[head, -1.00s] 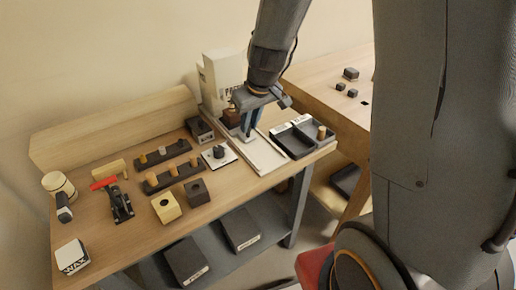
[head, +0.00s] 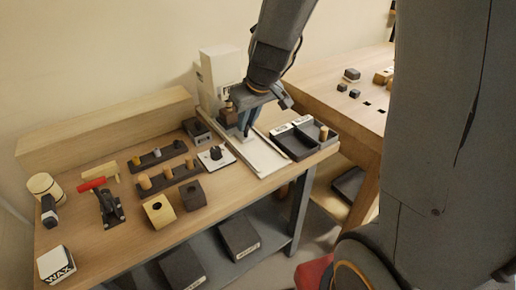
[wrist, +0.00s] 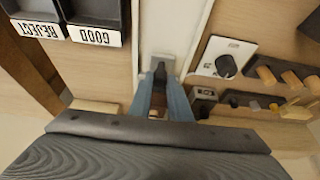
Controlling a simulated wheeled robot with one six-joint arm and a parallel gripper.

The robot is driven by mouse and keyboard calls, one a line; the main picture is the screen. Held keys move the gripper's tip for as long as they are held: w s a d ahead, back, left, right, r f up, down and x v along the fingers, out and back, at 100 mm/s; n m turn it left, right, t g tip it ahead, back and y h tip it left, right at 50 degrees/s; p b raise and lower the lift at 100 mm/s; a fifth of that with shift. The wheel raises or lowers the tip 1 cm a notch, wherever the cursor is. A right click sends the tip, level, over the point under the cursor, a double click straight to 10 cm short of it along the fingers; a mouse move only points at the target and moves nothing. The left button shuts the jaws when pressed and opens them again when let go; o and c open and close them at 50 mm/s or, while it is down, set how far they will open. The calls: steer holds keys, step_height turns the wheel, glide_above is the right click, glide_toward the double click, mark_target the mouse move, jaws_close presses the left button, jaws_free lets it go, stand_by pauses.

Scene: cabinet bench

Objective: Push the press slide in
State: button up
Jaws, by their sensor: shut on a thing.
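The white press (head: 217,80) stands at the back right of the bench, with a pale slide track (head: 262,157) running toward the front edge. In the wrist view the track (wrist: 172,22) runs away from my gripper. The press slide (wrist: 171,63) shows there as a small grey plate with a dark upright handle (wrist: 160,72). My gripper (wrist: 161,80) has its two blue fingers closed on this handle. In the head view my gripper (head: 244,130) is low over the track, close in front of the press. The fingers partly hide the slide.
Dark trays (head: 300,138), marked GOOD and REJECT in the wrist view, sit right of the track. A white plate with a dark knob (head: 215,155) and peg racks (head: 168,175) lie left. A red-handled clamp (head: 105,203) and a WAX box (head: 57,264) are farther left.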

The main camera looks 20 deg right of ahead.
steer(key=shift+w+r, duration=0.2)
steer(key=shift+w, duration=0.05)
steer(key=o, duration=0.6)
steer(key=shift+o, duration=0.8)
steer(key=shift+f, duration=0.15)
steer(key=shift+s, duration=0.15)
steer(key=p+v, duration=0.4)
steer(key=v, duration=0.2)
steer(key=shift+s+r, duration=0.2)
steer(key=shift+r, duration=0.2)
steer(key=shift+d, duration=0.1)
